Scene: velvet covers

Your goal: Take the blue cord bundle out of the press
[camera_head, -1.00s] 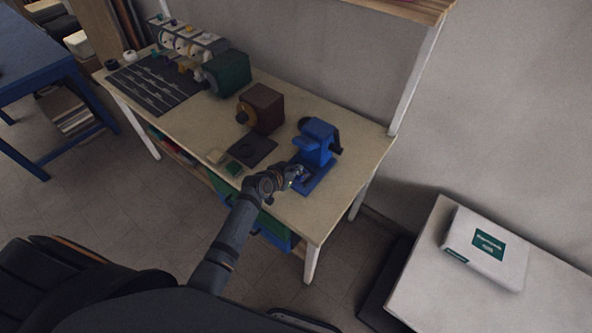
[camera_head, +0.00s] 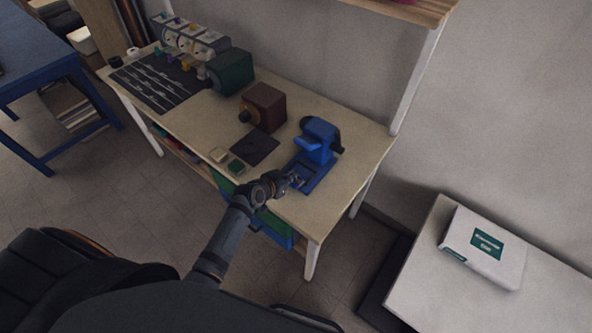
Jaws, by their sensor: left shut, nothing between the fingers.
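The blue press (camera_head: 320,140) stands near the right end of the workbench, with a flat blue base toward the front and a dark part at its right side. My left gripper (camera_head: 298,182) is at the front edge of the press base, shut and empty. I cannot make out the blue cord bundle; at this size it does not stand out from the blue press, and my gripper covers part of the base. My right gripper is not in view.
On the workbench (camera_head: 205,128) are a maroon box (camera_head: 264,106), a green box (camera_head: 229,71), a dark mat (camera_head: 254,148), small pads (camera_head: 235,166) and a dark board (camera_head: 157,82). A white table (camera_head: 520,301) at the right holds a white package (camera_head: 487,248).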

